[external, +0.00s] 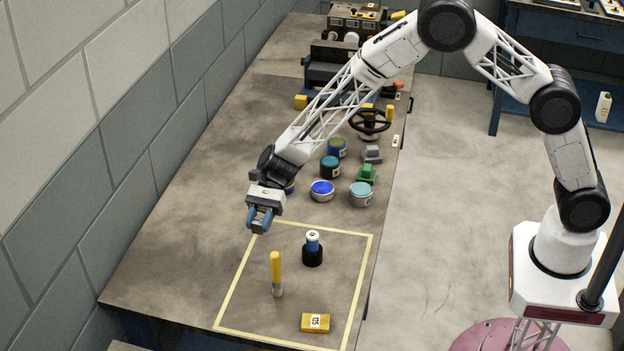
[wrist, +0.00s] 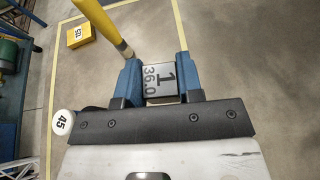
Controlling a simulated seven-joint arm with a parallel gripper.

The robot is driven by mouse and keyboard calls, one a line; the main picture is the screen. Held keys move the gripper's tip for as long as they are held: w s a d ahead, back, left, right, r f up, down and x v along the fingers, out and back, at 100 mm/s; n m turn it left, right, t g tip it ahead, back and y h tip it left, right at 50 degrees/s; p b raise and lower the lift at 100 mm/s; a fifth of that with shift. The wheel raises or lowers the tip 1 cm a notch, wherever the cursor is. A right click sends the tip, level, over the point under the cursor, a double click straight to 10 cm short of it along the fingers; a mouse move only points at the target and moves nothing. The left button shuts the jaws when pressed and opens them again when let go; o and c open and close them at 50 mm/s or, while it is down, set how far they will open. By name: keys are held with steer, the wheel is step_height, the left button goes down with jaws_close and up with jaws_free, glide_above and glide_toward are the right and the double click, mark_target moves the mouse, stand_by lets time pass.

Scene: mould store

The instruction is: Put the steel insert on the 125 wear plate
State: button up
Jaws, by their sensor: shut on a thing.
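My gripper (external: 260,222) is shut on a grey steel block marked "1 36.0", the steel insert (wrist: 160,80); the wrist view shows it between the two blue fingers (wrist: 158,88). In the external view the fingers mostly hide the insert. The gripper is above the bench near the far left corner of the taped rectangle. The wear plate (external: 315,323) is a flat yellow block with a white label, lying near the rectangle's front edge. It also shows at upper left in the wrist view (wrist: 79,36). Its label is small; it seems to read 125. Nothing rests on it.
A yellow-handled tool (external: 276,270) stands upright between gripper and plate. A black-based cylinder with a white top (external: 312,250) stands right of it. Several paint tins (external: 322,191), a handwheel (external: 370,122) and machinery stand farther back. The bench's left side is clear.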

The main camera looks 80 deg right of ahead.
steer(key=shift+r, duration=0.15)
step_height(320, 180, up, 5)
steer(key=shift+s+a+r, duration=0.1)
steer(key=s+a, duration=0.4)
steer(key=s, duration=0.7)
steer(key=s+a, duration=0.4)
steer(key=s, duration=0.7)
steer(key=s+a, duration=0.4)
steer(key=s, duration=0.8)
step_height(320, 180, down, 9)
steer(key=shift+w+d+r+n+g, duration=0.2)
steer(key=shift+w+n+g, duration=0.1)
steer(key=shift+g, duration=0.1)
glide_above(315, 321)
steer(key=shift+f, duration=0.75)
steer(key=shift+f, duration=0.1)
